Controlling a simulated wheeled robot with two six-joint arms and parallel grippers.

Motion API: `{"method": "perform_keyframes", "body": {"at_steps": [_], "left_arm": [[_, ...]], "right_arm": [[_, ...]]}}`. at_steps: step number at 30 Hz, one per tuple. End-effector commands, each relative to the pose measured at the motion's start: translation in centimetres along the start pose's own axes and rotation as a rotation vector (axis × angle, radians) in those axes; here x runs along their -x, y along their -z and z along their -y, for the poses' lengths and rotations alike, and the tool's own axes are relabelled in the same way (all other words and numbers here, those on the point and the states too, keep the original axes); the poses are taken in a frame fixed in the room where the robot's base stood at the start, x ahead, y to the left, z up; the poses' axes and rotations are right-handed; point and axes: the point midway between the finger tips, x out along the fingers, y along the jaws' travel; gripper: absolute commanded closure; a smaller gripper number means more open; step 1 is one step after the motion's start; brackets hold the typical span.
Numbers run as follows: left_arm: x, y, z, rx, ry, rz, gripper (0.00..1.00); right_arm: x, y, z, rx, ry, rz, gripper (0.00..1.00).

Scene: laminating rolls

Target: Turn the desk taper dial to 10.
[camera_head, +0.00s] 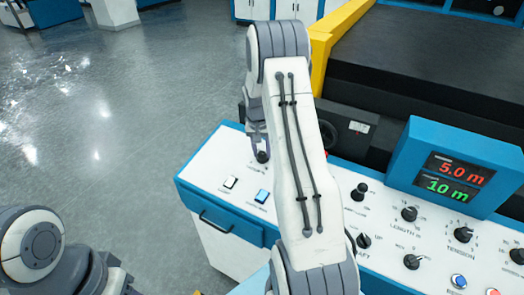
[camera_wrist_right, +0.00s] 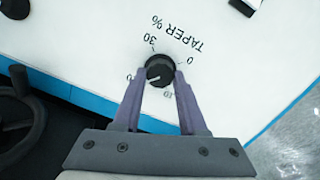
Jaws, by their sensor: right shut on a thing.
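The taper dial (camera_wrist_right: 160,68) is a round black knob on the white desk panel, under the printed words TAPER %. Around it I read 30, 0 and 10; another mark at its left is partly covered. Its white pointer line points to the lower left, between the partly covered mark and 10. My right gripper (camera_wrist_right: 161,82) is shut on the knob, one finger on each side. In the head view the right gripper (camera_head: 260,146) reaches down to the dial (camera_head: 263,157) at the panel's far left. My left arm shows at the lower left, its gripper out of view.
A white button (camera_head: 230,182) and a blue button (camera_head: 262,196) sit just in front of the dial. Several other black knobs (camera_head: 409,213) lie to the right, below a display (camera_head: 455,180) reading 5.0 m and 10 m. A dark handwheel (camera_wrist_right: 18,110) stands beside the panel.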

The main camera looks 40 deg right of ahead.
Motion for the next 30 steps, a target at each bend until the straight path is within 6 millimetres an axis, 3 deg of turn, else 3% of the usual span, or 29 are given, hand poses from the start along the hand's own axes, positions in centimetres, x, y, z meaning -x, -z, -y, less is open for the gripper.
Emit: {"method": "perform_keyframes", "body": {"at_steps": [30], "left_arm": [[1.3, 0.1, -0.1, 0.001, 0.000, 0.000, 0.50]], "right_arm": [[0.2, -0.1, 0.4, 0.962, -0.080, -0.002, 1.00]]}}
